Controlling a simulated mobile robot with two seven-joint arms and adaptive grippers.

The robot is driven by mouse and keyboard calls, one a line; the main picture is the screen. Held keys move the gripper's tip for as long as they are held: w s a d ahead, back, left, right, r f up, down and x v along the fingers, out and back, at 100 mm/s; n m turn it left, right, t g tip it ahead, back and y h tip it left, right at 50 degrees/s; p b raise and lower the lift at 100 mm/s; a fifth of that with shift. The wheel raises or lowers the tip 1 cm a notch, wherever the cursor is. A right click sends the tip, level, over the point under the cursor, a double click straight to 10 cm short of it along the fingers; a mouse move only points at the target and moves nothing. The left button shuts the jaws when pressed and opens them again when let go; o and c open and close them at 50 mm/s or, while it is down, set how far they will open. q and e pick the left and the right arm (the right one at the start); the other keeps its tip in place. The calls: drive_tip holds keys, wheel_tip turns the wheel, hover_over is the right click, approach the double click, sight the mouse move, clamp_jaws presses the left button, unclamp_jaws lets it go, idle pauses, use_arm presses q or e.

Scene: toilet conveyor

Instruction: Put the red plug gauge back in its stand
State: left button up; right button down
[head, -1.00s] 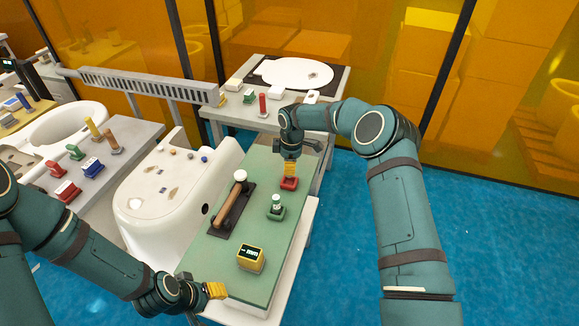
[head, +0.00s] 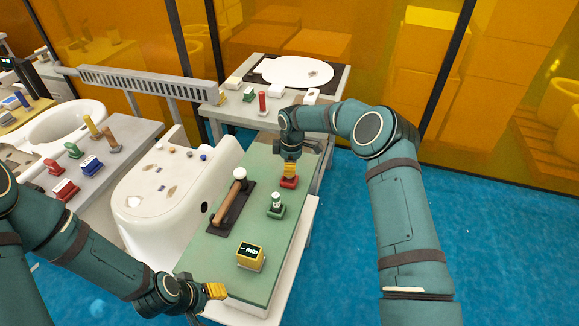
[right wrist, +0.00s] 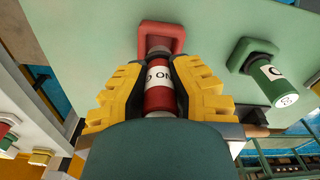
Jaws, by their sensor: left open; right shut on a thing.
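The red plug gauge (right wrist: 160,85), with a white label band, is held between the yellow fingers of my right gripper (right wrist: 158,92). Its metal end meets the red stand (right wrist: 176,38) on the green bench top; how deep it sits in the stand cannot be told. In the head view my right gripper (head: 290,177) points down just over the red stand (head: 289,183), and its fingers hide the gauge. My left gripper (head: 216,291) is open and empty by the bench's near left edge.
A green plug gauge in a green stand (head: 276,209) is close to the red stand. A yellow display box (head: 250,257) sits nearer, and a wooden-handled mallet (head: 230,206) lies on a dark tray at left. A white toilet body (head: 150,205) stands left of the bench.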

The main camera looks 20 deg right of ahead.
drive_tip(key=shift+f+b, duration=0.95)
drive_tip(key=shift+f, duration=0.4)
drive_tip(key=c, duration=0.9)
unclamp_jaws()
drive_tip(key=shift+c, duration=0.2)
drive_tip(key=shift+r, duration=0.15)
drive_tip(key=r, duration=1.1)
drive_tip(key=shift+s+d+r, duration=0.1)
drive_tip(key=shift+d+r, duration=0.15)
drive_tip(key=shift+r, duration=0.15)
